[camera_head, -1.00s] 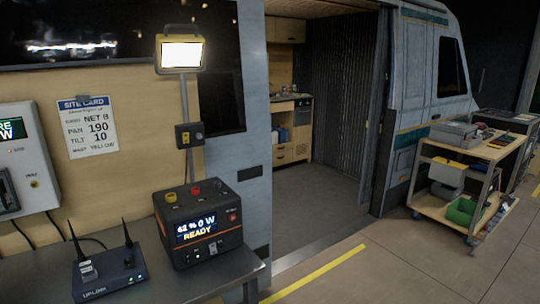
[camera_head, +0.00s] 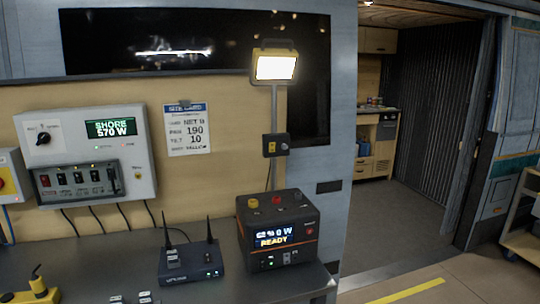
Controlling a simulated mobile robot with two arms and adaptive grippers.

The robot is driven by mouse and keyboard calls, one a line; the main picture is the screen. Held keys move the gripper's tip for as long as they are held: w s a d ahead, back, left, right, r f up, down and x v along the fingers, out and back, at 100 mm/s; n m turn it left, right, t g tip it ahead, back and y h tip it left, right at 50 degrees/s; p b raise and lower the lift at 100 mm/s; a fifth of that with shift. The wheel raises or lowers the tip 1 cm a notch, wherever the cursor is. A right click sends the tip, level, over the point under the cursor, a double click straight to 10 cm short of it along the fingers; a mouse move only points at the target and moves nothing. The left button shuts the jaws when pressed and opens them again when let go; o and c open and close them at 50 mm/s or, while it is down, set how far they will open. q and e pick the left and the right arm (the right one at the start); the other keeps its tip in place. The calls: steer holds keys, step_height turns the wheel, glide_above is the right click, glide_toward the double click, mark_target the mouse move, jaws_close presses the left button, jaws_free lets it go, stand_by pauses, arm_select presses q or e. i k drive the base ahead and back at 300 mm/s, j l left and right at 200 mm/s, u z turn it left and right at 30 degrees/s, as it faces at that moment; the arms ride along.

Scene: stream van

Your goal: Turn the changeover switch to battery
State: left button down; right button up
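The changeover switch looks to be the black rotary knob (camera_head: 43,138) on the upper left of the white wall panel (camera_head: 140,150). Its small labels are too blurred to read. The panel's green display (camera_head: 111,128) reads "SHORE 570 W". A black battery power station (camera_head: 280,232) stands on the bench, and its screen (camera_head: 273,238) shows "READY" with 0 W. Neither of my grippers shows in the head view.
A grey metal bench (camera_head: 215,284) runs below the panel. It holds a router with two antennas (camera_head: 190,262) and a yellow device (camera_head: 35,290). A lit work lamp (camera_head: 275,67) stands on a pole behind the power station. Open floor (camera_head: 400,240) lies to the right.

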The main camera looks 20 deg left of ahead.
mark_target(44, 137)
steer(key=u, duration=1.65)
